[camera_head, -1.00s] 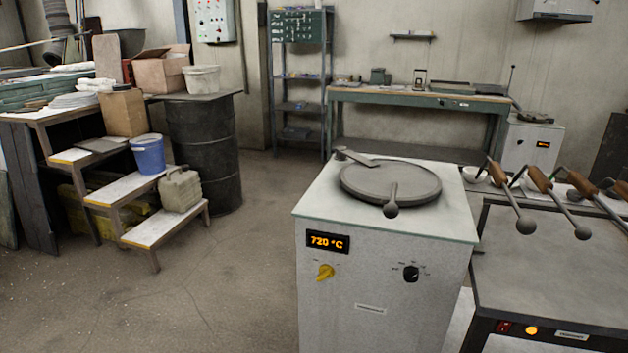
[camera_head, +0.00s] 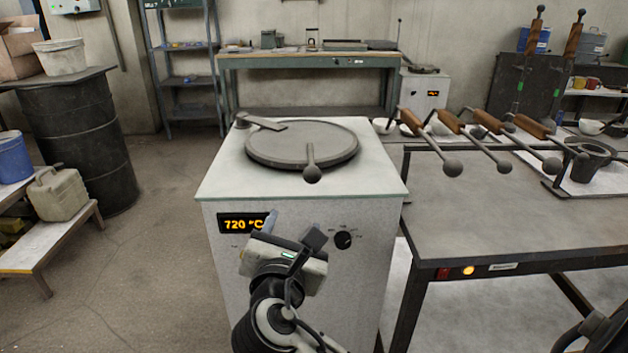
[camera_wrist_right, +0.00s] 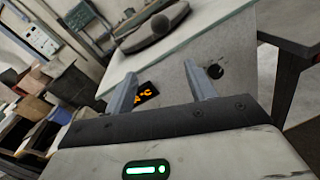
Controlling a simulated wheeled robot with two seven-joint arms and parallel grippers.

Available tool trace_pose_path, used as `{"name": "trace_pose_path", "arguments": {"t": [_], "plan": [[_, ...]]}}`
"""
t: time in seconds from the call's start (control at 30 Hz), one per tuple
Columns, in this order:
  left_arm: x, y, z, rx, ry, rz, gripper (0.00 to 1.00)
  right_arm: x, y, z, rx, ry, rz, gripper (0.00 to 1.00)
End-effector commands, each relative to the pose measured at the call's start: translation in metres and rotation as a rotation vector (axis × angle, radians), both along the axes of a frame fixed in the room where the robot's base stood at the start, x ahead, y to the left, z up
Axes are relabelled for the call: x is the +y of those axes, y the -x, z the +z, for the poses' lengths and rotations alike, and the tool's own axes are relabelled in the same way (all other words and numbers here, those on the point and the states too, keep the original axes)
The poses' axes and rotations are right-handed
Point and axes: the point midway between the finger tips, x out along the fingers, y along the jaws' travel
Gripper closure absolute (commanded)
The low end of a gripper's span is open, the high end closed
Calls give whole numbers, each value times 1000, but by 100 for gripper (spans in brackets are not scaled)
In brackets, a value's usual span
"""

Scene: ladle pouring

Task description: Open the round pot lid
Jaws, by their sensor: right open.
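The round pot lid (camera_head: 285,142) is a flat grey disc lying closed on top of the white furnace cabinet (camera_head: 225,185). Its handle ends in a ball knob (camera_head: 311,174) that sticks out over the lid's front edge. The lid also shows tilted at the top of the right wrist view (camera_wrist_right: 140,38), with the knob (camera_wrist_right: 158,24) in front of it. My right gripper (camera_head: 293,229) is open and empty, in front of the cabinet, lower in the picture than the knob and apart from it. My left gripper is not in view. The pot below the lid is hidden.
A dark table (camera_head: 480,220) stands at the right, with several wooden-handled ladles (camera_head: 490,135) on a rack. A black barrel (camera_head: 75,140) and a step shelf (camera_head: 40,245) are at the left. The floor between barrel and cabinet is clear.

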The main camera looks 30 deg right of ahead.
Motion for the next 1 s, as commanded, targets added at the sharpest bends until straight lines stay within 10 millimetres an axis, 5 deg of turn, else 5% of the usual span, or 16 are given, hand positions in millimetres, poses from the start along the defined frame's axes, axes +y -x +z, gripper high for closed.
{"name": "trace_pose_path", "arguments": {"t": [0.27, 1.0], "plan": [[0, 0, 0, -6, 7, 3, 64, -18, -7, 22, 26, 138, -74, 45], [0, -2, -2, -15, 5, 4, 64, -110, -107, 21, 26, 131, -70, 45]]}}
